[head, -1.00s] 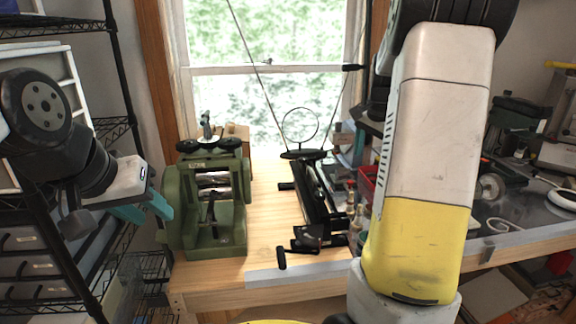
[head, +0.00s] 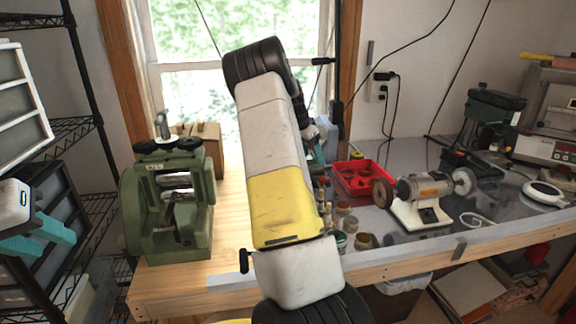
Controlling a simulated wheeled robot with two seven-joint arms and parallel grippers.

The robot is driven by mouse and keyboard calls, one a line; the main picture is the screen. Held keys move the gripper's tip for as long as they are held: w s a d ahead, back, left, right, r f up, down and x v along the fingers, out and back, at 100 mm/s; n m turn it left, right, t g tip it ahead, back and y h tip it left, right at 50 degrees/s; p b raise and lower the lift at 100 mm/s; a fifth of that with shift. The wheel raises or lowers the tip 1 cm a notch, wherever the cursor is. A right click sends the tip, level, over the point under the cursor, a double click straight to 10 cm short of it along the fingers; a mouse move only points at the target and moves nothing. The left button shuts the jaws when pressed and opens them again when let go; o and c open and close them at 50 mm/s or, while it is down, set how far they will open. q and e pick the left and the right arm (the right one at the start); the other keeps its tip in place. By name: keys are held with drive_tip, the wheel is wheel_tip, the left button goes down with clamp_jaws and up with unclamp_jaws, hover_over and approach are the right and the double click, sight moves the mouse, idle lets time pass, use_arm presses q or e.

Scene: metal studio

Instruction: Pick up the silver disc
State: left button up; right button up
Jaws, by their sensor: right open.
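I cannot pick out a silver disc with certainty. A small pale, flat round item (head: 475,220) lies on the grey bench surface to the right, and I cannot tell whether it is the disc. My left gripper (head: 45,235), with teal fingers held apart, is at the left edge beside the shelving, empty and away from the bench. My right arm reaches up across the middle of the view. My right gripper (head: 318,140) is mostly hidden behind that arm near the window's right side, with only a little teal and white showing.
A green rolling mill (head: 165,200) stands at the bench's left. A red tray (head: 358,178), small jars (head: 364,241), a bench polisher (head: 422,198) and a white round device (head: 543,193) stand right of my arm. Wire shelving (head: 85,130) is at far left. Bare wood (head: 228,220) lies beside the mill.

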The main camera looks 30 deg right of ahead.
sight(316, 167)
drive_tip(key=x, duration=0.4)
drive_tip(key=shift+w+d, duration=0.1)
drive_tip(key=shift+w, duration=0.1)
clamp_jaws()
